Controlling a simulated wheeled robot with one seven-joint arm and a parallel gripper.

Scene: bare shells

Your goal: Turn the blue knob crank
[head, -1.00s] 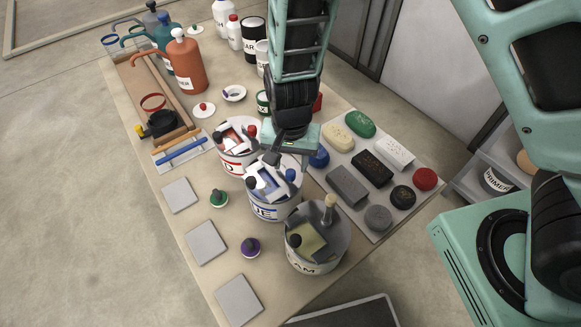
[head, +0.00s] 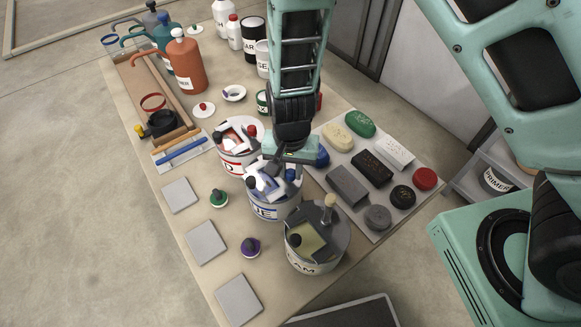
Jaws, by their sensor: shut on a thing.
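The white can with a blue label (head: 272,209) stands in the middle of three cans near the table's right side. White, grey and blue parts (head: 268,183) and a dark round knob (head: 290,174) show at its top. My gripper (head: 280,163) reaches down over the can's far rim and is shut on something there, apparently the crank. The fingertips and the held part are small and mostly hidden, so the exact grip cannot be made out. A blue round thing (head: 321,158) shows just right of my gripper, partly hidden; whether it belongs to the crank is unclear.
The red-labelled can (head: 238,157) stands close behind and the cream can (head: 315,254) close in front. A grey board (head: 347,212) with several blocks lies to the right. Green (head: 218,198) and purple (head: 250,247) knobbed things stand left. Bottles (head: 187,66) stand at the back.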

